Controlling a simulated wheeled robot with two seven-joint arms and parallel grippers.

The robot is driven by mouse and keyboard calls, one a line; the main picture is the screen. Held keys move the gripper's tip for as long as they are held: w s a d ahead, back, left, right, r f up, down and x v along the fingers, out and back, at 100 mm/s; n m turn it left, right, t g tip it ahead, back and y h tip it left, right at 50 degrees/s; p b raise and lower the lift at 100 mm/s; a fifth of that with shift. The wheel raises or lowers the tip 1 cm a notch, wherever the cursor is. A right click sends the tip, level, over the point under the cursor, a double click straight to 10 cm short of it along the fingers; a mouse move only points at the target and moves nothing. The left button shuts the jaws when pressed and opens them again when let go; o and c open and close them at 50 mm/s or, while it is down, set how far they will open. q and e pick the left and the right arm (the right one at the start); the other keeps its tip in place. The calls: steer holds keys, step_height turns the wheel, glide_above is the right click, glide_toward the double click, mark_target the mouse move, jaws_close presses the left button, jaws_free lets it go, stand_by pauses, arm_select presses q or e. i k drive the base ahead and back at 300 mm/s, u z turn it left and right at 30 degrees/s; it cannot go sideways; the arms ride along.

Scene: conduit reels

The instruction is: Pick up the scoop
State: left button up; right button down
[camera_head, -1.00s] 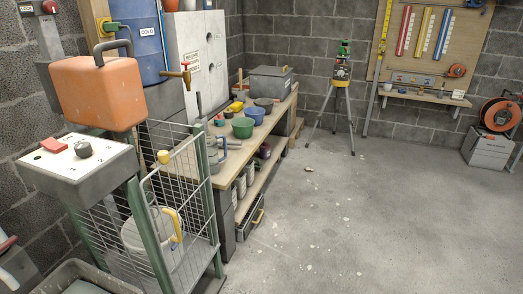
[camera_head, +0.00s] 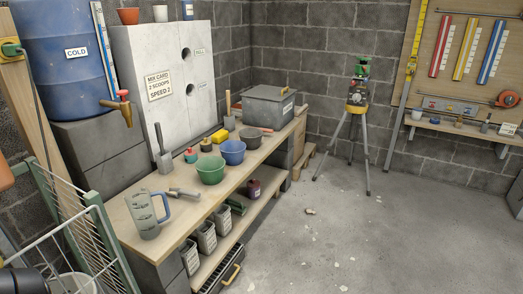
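A grey metal scoop-like tool (camera_head: 163,158) stands upright with its handle up, leaning at the back of the wooden workbench (camera_head: 128,220) below the white panel. Another small tool with a pale handle (camera_head: 184,193) lies flat on the bench near a grey jug with a blue handle (camera_head: 146,214). I cannot tell for certain which of the two tools is the scoop. Neither of my grippers can be made out in the head view.
A tripod (camera_head: 353,125) stands on mostly clear floor.

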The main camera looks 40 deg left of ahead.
mark_target(175, 192)
steer(key=u, duration=0.35)
steer(key=i, duration=2)
steer(key=u, duration=1.95)
steer(key=i, duration=0.85)
steer(key=u, duration=0.65)
